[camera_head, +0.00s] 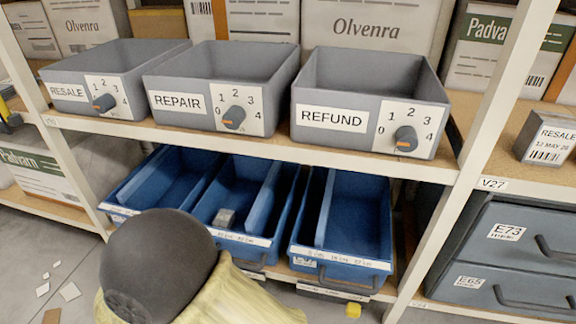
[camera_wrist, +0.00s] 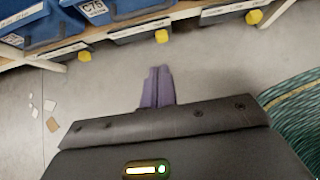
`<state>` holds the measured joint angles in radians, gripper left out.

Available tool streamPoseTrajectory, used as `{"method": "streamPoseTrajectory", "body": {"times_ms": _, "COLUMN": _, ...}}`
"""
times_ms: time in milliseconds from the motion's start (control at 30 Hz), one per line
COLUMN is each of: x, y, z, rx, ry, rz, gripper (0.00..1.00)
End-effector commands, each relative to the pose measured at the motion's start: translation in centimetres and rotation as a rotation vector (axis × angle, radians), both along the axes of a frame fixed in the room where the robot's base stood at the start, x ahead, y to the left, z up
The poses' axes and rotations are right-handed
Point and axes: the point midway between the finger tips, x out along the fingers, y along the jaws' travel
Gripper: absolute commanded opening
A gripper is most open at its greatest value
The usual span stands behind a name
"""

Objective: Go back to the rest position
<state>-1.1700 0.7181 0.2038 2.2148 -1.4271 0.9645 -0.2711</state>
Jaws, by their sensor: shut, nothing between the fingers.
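My gripper (camera_wrist: 158,88) shows in the wrist view with its two purple fingers together and nothing between them. It is over the bare grey floor, in front of the rack's lower edge. In the head view, part of my arm fills the bottom left in front of the lower shelf, and the gripper's fingers are hidden. The rest position itself is not marked by anything in view.
Grey bins labelled RESALE (camera_head: 118,75), REPAIR (camera_head: 215,85) and REFUND (camera_head: 370,95), each with a dial, stand on the upper shelf. Blue bins (camera_head: 355,225) sit below; one holds a small grey block (camera_head: 225,217). Drawers (camera_head: 520,240) stand right. Scraps (camera_wrist: 50,105) lie on the floor.

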Motion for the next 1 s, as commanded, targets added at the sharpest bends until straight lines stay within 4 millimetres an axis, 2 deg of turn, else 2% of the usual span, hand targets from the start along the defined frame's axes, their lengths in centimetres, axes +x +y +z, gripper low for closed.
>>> {"method": "streamPoseTrajectory", "body": {"times_ms": 100, "x": 0.0, "y": 0.0, "z": 0.0, "rx": 0.0, "ry": 0.0, "rz": 0.0, "gripper": 0.0}}
{"method": "streamPoseTrajectory", "body": {"times_ms": 367, "x": 1.9, "y": -3.3, "z": 1.5, "rx": 0.044, "ry": 0.03, "rz": -0.178, "gripper": 0.0}}
{"method": "streamPoseTrajectory", "body": {"times_ms": 567, "x": 3.2, "y": -6.9, "z": 2.9, "rx": 0.097, "ry": 0.061, "rz": -0.368, "gripper": 0.0}}
{"method": "streamPoseTrajectory", "body": {"times_ms": 767, "x": 4.5, "y": -11.7, "z": 5.0, "rx": 0.194, "ry": 0.095, "rz": -0.65, "gripper": 0.0}}
{"method": "streamPoseTrajectory", "body": {"times_ms": 1000, "x": 5.0, "y": -19.6, "z": 8.8, "rx": 0.44, "ry": 0.127, "rz": -1.208, "gripper": 0.0}}
